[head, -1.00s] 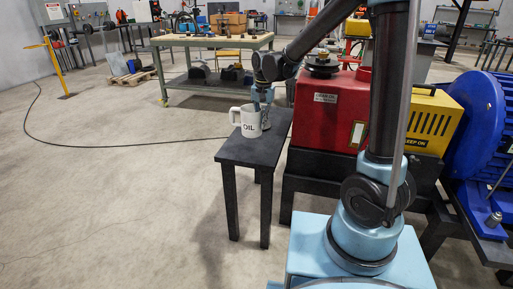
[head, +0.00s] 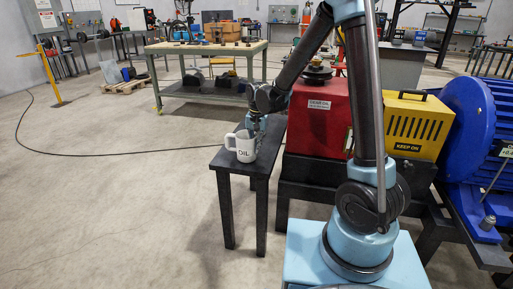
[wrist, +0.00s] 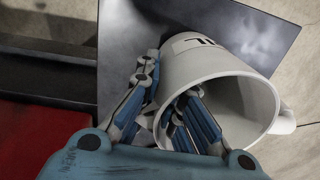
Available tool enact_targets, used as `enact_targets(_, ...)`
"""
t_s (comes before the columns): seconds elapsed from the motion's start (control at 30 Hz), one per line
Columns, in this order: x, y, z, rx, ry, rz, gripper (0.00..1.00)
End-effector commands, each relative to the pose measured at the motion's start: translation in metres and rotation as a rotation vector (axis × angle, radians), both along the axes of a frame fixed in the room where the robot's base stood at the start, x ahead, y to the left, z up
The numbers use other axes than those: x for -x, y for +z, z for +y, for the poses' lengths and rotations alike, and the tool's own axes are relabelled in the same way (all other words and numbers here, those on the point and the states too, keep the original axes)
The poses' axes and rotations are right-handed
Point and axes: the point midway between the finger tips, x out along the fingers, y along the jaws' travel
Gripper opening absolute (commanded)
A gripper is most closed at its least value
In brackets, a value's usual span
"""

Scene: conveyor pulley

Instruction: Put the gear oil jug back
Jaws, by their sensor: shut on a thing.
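The gear oil jug (head: 243,148) is a white mug-shaped jug marked OIL, with its handle on the left in the head view. It is over the near part of a small black table (head: 263,164); I cannot tell whether its base touches the top. My gripper (head: 253,128) is shut on the jug's wall from above. In the wrist view the jug (wrist: 235,95) shows its open mouth and handle. There my gripper (wrist: 170,80) has fingers outside and inside the rim, with the wall between them. The fingertips inside are partly hidden.
A red gear oil box (head: 319,118) and a yellow box (head: 405,125) stand right of the table on a dark stand. A blue motor (head: 468,130) is at far right. A workbench (head: 205,47) stands behind.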

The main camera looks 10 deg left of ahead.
Motion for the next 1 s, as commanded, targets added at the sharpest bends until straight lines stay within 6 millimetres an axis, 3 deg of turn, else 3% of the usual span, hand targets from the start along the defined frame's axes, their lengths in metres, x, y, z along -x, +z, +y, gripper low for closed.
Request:
enact_targets(0.17, 0.000, -0.002, 0.000, 0.000, 0.000, 0.000, 0.00)
enact_targets(0.2, 0.000, -0.002, 0.000, 0.000, 0.000, 0.000, 0.14)
enact_targets(0.27, 0.000, -0.002, 0.000, 0.000, 0.000, 0.000, 0.28)
enact_targets(0.7, 0.000, 0.003, 0.000, 0.000, 0.000, 0.000, 0.28)
enact_targets(1.0, 0.000, 0.041, -0.002, 0.000, 0.000, 0.000, 0.28)
